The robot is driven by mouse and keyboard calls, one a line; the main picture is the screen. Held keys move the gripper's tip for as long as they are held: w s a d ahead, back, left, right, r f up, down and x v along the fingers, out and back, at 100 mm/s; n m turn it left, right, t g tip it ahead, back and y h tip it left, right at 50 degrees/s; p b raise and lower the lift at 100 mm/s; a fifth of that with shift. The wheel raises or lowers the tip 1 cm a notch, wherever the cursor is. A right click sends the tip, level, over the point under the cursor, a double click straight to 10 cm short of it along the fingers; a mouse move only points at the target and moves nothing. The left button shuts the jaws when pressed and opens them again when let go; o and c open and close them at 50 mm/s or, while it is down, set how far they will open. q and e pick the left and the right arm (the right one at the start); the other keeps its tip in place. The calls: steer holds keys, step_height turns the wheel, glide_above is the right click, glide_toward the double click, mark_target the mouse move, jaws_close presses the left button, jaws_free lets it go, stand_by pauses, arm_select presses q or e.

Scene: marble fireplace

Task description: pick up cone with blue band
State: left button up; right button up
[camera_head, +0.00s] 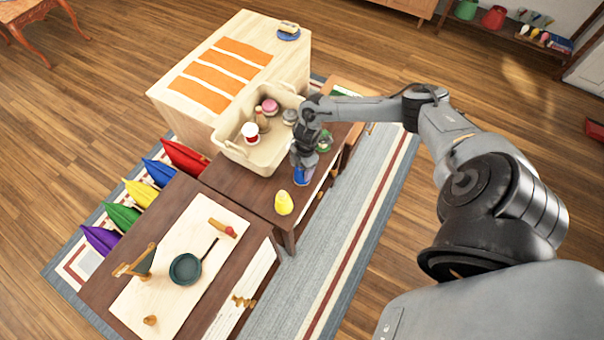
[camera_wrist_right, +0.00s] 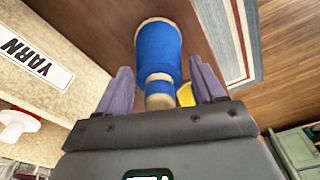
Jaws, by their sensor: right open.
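The cone with the blue band (camera_head: 302,176) stands on the dark wooden table, just right of the beige bin. In the right wrist view the blue cone (camera_wrist_right: 158,55) has a pale rim at its wide end and a narrow pale end towards me. My right gripper (camera_head: 304,158) is directly above the cone in the head view. In the wrist view its two purple-grey fingers (camera_wrist_right: 161,88) are spread on either side of the cone's narrow end, with gaps showing. Part of the cone is hidden behind the gripper in the head view. My left gripper is not in view.
A yellow cone (camera_head: 284,203) stands nearer the table's front. The beige bin (camera_head: 229,147) holds several spools, and its YARN label (camera_wrist_right: 35,58) shows close by. A green item (camera_head: 324,142) is just behind my gripper. A dark pan (camera_head: 185,269) lies on the near board.

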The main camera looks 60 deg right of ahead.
steer(key=shift+c, duration=0.2)
steer(key=c, duration=1.2)
steer(key=shift+o, duration=0.2)
steer(key=shift+r, duration=0.2)
